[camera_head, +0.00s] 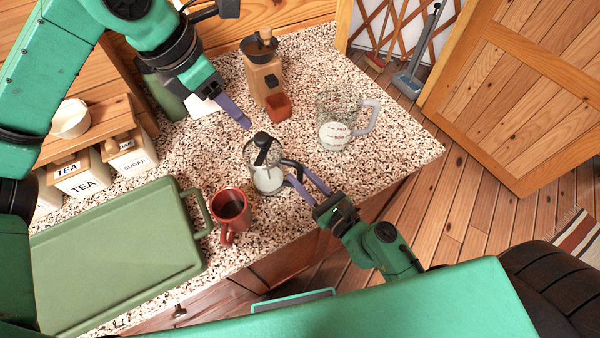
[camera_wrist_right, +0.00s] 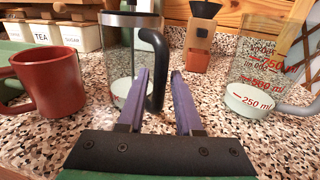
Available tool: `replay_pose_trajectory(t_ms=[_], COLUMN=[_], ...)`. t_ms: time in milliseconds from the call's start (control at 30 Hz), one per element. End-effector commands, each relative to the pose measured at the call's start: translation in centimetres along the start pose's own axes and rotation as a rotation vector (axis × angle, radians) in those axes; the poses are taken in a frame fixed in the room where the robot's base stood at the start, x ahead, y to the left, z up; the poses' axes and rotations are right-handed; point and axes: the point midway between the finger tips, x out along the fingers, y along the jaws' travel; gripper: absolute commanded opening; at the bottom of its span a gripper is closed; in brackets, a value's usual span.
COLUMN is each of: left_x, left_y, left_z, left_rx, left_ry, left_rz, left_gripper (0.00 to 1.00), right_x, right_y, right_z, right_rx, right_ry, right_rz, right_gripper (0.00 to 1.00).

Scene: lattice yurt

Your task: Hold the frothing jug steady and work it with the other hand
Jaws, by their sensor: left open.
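The frothing jug (camera_head: 266,178) is a clear glass jug with a dark plunger knob and black handle, holding some white liquid. It stands upright on the speckled counter and also shows in the wrist view (camera_wrist_right: 122,65). My right gripper (camera_head: 298,172) is at the handle side, with its purple fingers apart. In the wrist view, the handle (camera_wrist_right: 158,60) appears between or just beyond the fingertips; contact is unclear. My left gripper (camera_head: 245,122) is open and empty, above and behind the jug, apart from the knob (camera_head: 262,140).
A red mug (camera_head: 231,207) stands close to the jug's left front. A green tray (camera_head: 190,262) lies at left. A glass measuring jug (camera_head: 335,130) is at right, and a wooden grinder (camera_head: 263,80) stands behind. Tea and sugar boxes (camera_head: 132,160) line the back left.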

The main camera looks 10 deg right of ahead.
Motion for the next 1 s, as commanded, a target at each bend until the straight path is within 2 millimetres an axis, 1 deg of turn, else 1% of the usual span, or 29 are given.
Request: replay_pose_trajectory(t_ms=[33,100,333,367,400,433,467,1000], left_x=[-0.01,-0.01,-0.01,-0.01,0.0,0.0,0.0,0.0], left_y=[0.0,0.0,0.0,0.0,0.0,0.0,0.0,0.0], left_z=[0.0,0.0,0.0,0.0,0.0,0.0,0.0,0.0], left_rx=[0.0,0.0,0.0,0.0,0.0,0.0,0.0,0.0], left_ry=[0.0,0.0,0.0,0.0,0.0,0.0,0.0,0.0], left_rz=[0.0,0.0,0.0,0.0,0.0,0.0,0.0,0.0], left_gripper=[0.5,0.5,0.5,0.5,0.5,0.5,0.5,0.5], right_x=[0.56,1.0,1.15,1.14,1.14,1.13,1.13,1.11], right_y=[0.01,-0.03,-0.04,-0.04,-0.04,-0.04,-0.04,-0.04], right_z=[0.02,0.04,0.01,0.01,0.01,0.01,0.01,-0.01], right_rx=[-0.003,-0.003,-0.001,-0.001,-0.001,-0.001,-0.001,-0.001], right_ry=[-0.001,-0.001,-0.001,-0.001,-0.001,-0.001,-0.001,0.0], right_rz=[0.002,0.0,-0.002,-0.002,-0.002,-0.002,-0.002,-0.002], right_gripper=[0.34,0.34,0.34,0.3,0.15,0.03,0.0,0.0])
